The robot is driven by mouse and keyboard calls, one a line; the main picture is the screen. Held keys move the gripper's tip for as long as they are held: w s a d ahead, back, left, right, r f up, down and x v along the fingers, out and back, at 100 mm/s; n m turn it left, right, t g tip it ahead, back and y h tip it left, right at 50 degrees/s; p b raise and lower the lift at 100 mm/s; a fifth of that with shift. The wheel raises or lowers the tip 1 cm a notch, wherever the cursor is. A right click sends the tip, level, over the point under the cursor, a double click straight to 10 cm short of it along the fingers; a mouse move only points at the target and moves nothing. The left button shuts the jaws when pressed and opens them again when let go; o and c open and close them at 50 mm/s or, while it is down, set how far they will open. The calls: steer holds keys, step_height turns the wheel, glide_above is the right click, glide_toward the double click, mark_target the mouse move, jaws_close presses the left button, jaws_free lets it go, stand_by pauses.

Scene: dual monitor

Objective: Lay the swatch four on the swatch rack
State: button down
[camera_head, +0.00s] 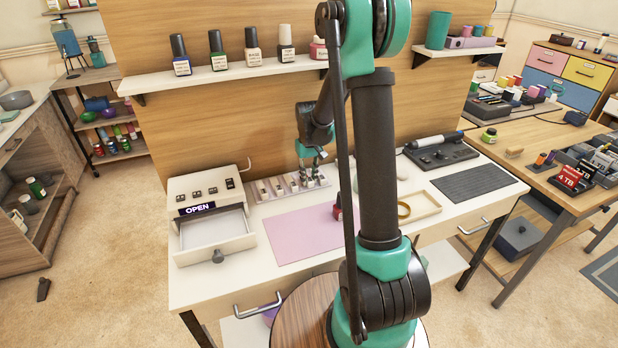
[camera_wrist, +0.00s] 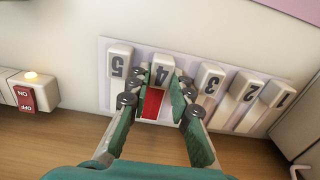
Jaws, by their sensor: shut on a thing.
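The swatch rack (camera_head: 262,196) is a pale board on the white desk, against the wooden back panel. In the wrist view the rack (camera_wrist: 104,78) carries a row of white number tiles, upside down, from 5 on the left to 1 on the right. My gripper (camera_head: 312,157) is over the rack. In the wrist view my gripper (camera_wrist: 160,95) is shut on swatch four (camera_wrist: 161,71), a white tile marked 4 with a red strip. It lies in line with the others between tiles 5 and 3. Whether it touches the rack I cannot tell.
A white box with an open drawer (camera_head: 214,228) stands left of the rack. A pink mat (camera_head: 300,236) lies in front. A device with a red switch (camera_wrist: 25,99) sits beside tile 5. A shelf with bottles (camera_head: 225,75) hangs above. A tan tray (camera_head: 420,205) is at right.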

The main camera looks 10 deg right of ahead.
mark_target(309, 178)
steer(key=shift+f, duration=0.15)
steer(key=c, duration=1.6)
jaws_free()
steer(key=shift+c, duration=0.2)
steer(key=shift+r, duration=3.9)
